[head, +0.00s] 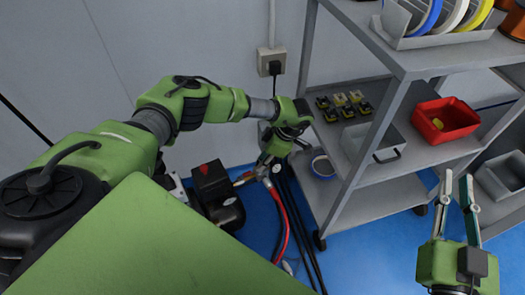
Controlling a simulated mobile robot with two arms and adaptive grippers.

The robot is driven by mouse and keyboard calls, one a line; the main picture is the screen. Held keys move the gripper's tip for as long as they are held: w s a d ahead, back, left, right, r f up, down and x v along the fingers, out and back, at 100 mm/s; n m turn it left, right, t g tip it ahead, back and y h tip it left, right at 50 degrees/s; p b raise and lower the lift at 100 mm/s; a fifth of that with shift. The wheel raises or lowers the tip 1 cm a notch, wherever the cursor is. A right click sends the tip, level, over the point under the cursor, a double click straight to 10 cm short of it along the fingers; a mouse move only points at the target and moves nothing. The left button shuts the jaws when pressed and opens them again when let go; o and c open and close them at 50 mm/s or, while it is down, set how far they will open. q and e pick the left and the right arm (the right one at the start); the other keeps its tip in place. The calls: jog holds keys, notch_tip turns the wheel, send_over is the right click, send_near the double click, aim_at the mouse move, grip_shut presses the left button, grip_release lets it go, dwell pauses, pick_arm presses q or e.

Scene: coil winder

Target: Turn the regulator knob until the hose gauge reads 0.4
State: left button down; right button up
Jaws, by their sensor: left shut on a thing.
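My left gripper (266,161) points down at the regulator (262,171) beside the compressor, near the floor. It is shut on the regulator knob, which the fingers mostly hide. A red hose (283,222) runs from the regulator down across the blue floor. A small pale round part by the fitting may be the hose gauge; it is too small to read. My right gripper (458,176) is at the lower right, open and empty, its two fingers apart and pointing up in the picture.
A black and red compressor unit (212,178) stands left of the regulator. A grey shelf cart (378,199) stands close on the right, with a red bin (445,119), a grey bin (372,141) and spools (452,14). A wall socket (271,61) is behind. Dark cables run along the floor.

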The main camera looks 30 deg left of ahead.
dwell(0.4)
pick_arm(q)
jog(key=c, duration=1.8)
grip_release()
jog(key=v, duration=1.2)
